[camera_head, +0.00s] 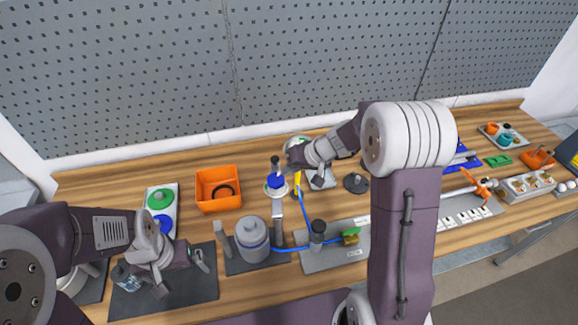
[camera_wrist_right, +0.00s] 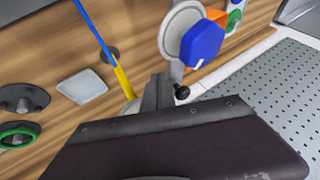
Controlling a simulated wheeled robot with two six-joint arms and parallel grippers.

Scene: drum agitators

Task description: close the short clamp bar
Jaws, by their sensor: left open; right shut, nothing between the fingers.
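My right gripper (camera_head: 292,160) is near the back middle of the bench, beside a blue-topped round fixture (camera_head: 276,184) with an upright dark-knobbed piece (camera_head: 275,162). In the right wrist view its fingers (camera_wrist_right: 158,92) are together, empty, and close to a black ball knob (camera_wrist_right: 182,92) below the blue cap (camera_wrist_right: 201,43). Whether this knob belongs to the short clamp bar, I cannot tell; the bar is not clearly identifiable. My left gripper (camera_head: 203,260) is open over a dark mat at the front left, away from the fixture.
An orange bin (camera_head: 219,190) stands left of the fixture. A grey canister (camera_head: 252,238) and a dark-capped post (camera_head: 318,232) with a blue hose stand in front. A perforated wall (camera_head: 230,70) closes the back. My right arm hides part of the bench's right half.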

